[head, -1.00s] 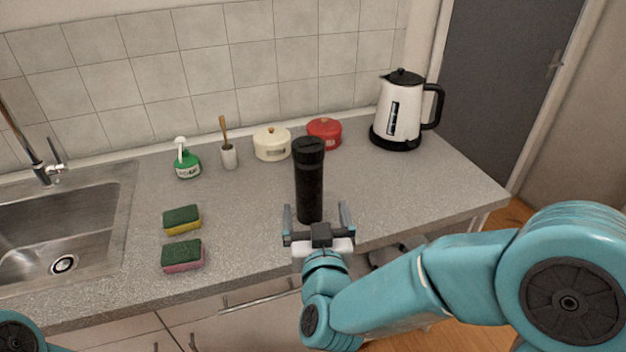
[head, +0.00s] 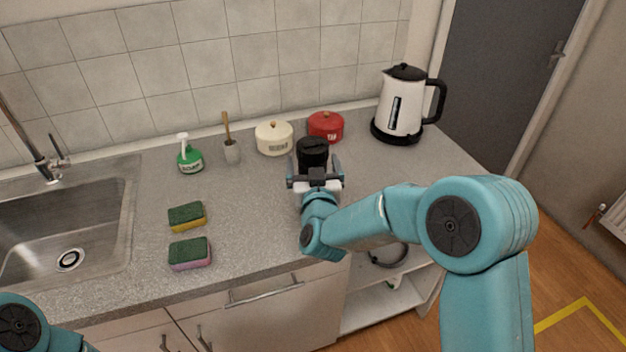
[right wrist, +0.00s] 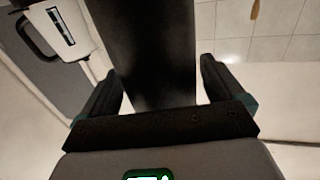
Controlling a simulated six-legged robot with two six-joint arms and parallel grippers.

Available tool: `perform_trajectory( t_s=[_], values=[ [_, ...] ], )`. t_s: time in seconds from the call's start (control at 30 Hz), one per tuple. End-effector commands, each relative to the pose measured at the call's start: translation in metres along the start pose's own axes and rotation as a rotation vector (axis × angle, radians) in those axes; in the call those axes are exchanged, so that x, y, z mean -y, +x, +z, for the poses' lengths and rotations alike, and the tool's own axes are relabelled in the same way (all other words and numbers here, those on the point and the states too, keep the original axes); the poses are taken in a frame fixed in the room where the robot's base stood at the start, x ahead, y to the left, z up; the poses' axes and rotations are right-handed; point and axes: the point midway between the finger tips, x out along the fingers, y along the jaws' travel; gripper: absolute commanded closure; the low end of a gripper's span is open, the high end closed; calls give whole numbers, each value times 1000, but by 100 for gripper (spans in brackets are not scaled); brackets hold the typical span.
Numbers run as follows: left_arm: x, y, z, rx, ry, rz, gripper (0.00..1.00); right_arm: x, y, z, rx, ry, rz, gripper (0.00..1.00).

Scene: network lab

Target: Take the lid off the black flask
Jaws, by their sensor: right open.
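The black flask (head: 312,150) stands upright on the counter, and its dark ribbed lid (head: 312,143) shows above my gripper in the head view. Its lower body is hidden behind my right gripper and arm. My right gripper (head: 315,170) is open, just below the lid as seen from the head. In the right wrist view the dark flask (right wrist: 145,45) rises between the two fingers of my right gripper (right wrist: 158,85), with a gap showing on the right side. Only part of my left arm shows at the lower left; its gripper is out of view.
A cream pot (head: 274,139) and a red pot (head: 325,126) stand behind the flask. A white kettle (head: 400,108) is at the back right. A soap bottle (head: 190,158), brush holder (head: 231,153) and two sponges (head: 187,216) are left, beside the sink (head: 128,230).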

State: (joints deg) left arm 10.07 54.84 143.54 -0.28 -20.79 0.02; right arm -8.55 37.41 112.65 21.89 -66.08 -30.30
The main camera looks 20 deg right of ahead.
Motion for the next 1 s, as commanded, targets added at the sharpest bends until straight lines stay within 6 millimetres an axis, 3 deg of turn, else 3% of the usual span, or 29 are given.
perform_trajectory(
  t_s=[0.13,0.33,0.6,0.63,1.0],
  values=[
    [-1,-4,0,-1,0,0,57,1,13,0,-1,0,-1,5],
    [-1,-3,0,0,0,0,57,1,13,0,0,0,-1,5],
    [-1,-3,0,0,0,0,57,1,12,1,1,0,-2,92],
    [-1,-3,0,0,0,0,57,1,13,0,-2,0,-1,98],
    [-1,-2,0,0,0,0,57,1,13,-10,-4,0,0,98]
  ],
)
